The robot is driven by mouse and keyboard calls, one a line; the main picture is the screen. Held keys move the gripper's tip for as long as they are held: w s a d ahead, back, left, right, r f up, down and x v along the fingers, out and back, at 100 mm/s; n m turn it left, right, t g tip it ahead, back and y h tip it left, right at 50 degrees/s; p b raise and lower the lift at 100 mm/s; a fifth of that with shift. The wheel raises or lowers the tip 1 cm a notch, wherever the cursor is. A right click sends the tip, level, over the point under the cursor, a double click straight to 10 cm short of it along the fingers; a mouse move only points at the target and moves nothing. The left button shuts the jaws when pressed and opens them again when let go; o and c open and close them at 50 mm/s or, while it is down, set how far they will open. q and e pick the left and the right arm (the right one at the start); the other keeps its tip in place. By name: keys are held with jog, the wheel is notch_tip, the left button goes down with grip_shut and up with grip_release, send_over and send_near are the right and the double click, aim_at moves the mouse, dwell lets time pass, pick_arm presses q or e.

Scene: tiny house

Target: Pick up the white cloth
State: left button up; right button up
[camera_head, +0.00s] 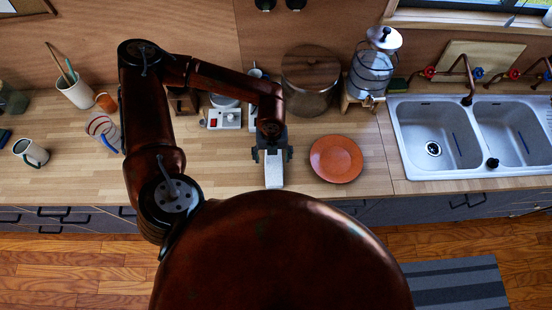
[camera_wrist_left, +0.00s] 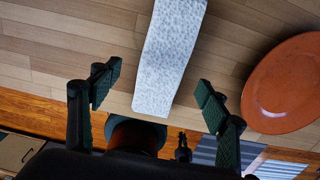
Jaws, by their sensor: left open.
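The white cloth (camera_head: 274,174) is a narrow, pale, speckled strip lying on the wooden counter near its front edge. In the left wrist view the cloth (camera_wrist_left: 171,55) runs from the top edge down to between the fingers. My left gripper (camera_head: 272,154) is over the cloth and hides part of it in the head view. In the wrist view the left gripper (camera_wrist_left: 157,86) has its fingers spread wide, one on each side of the cloth, with clear gaps and nothing held. I cannot tell its exact height above the counter.
An orange plate (camera_head: 336,159) lies just right of the cloth. It also shows in the wrist view (camera_wrist_left: 286,88). Behind are a small white appliance (camera_head: 224,118), a lidded jar (camera_head: 310,82) and a water dispenser (camera_head: 372,72). A double sink (camera_head: 437,136) is at right.

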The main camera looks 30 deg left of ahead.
aim_at(274, 163)
pick_arm(q)
jog(key=shift+f, duration=0.4)
jog(key=f, duration=0.1)
jog(key=f+p, duration=0.1)
jog(key=f, duration=0.2)
jog(key=shift+w+d+f, duration=0.1)
jog(key=shift+w+f, duration=0.1)
jog(key=shift+w, duration=0.2)
jog(key=shift+s+f, duration=0.1)
jog(key=shift+f, duration=0.2)
pick_arm(e)
jog(key=shift+w+a+r, duration=0.1)
jog(key=shift+w+r, duration=0.5)
jog(key=shift+r, duration=0.15)
pick_arm(q)
jog(key=shift+c, duration=0.3)
jog(key=c, duration=1.2)
pick_arm(e)
jog(key=shift+s, duration=0.3)
pick_arm(q)
jog(key=shift+r, duration=0.1)
